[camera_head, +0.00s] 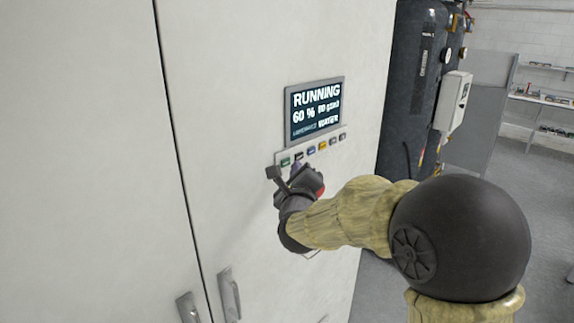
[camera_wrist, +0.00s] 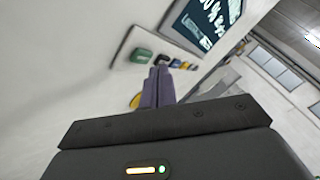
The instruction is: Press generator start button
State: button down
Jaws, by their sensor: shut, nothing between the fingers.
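The generator panel has a screen (camera_head: 316,110) that reads "RUNNING", "60 %" and "WATER". Below it is a strip of several small buttons. The leftmost button is green (camera_head: 285,162), and it also shows in the wrist view (camera_wrist: 142,55). To its right are a dark button (camera_head: 298,156), then blue, yellow and grey ones. Button labels are too small to read. My gripper (camera_head: 296,168) is shut and empty, its purple fingers pointing at the left end of the strip. In the wrist view the fingertips (camera_wrist: 160,72) overlap the dark button's lower edge, just right of the green one. I cannot tell whether they touch it.
The screen and buttons are on a large white cabinet with door handles (camera_head: 229,294) low down. Dark tanks (camera_head: 408,85) and a white box (camera_head: 453,102) stand to the right. Open floor (camera_head: 550,200) and shelves (camera_head: 545,98) lie farther right.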

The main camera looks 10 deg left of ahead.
jog(key=s+d+b, duration=0.1)
jog(key=d, duration=0.1)
jog(key=s+d+b, duration=0.1)
jog(key=s+b, duration=0.1)
jog(key=shift+d, duration=0.35)
dwell(0.4)
jog(key=s+d+f+n+g, duration=0.3)
jog(key=d+f+n+g, duration=0.1)
jog(key=f+n, duration=0.35)
jog(key=s+d+f+n+g, duration=0.35)
jog(key=f+n, duration=0.25)
jog(key=f, duration=0.3)
jog(key=s+d+f+n+g, duration=0.2)
jog(key=s+d+f+n, duration=0.1)
jog(key=s, duration=0.3)
jog(key=s+d+f+n+g+h, duration=0.1)
jog(key=s+d+f+n+g, duration=0.2)
jog(key=s+f+n, duration=0.1)
jog(key=s+d+f+n+g+h+b, duration=0.1)
jog(key=s+d+f+n+g, duration=0.2)
jog(key=s, duration=0.5)
notch_tip(320, 180, down, 2)
jog(key=shift+s+d+n, duration=0.2)
jog(key=shift+d+n, duration=0.05)
jog(key=shift+n, duration=0.5)
jog(key=shift+g, duration=0.25)
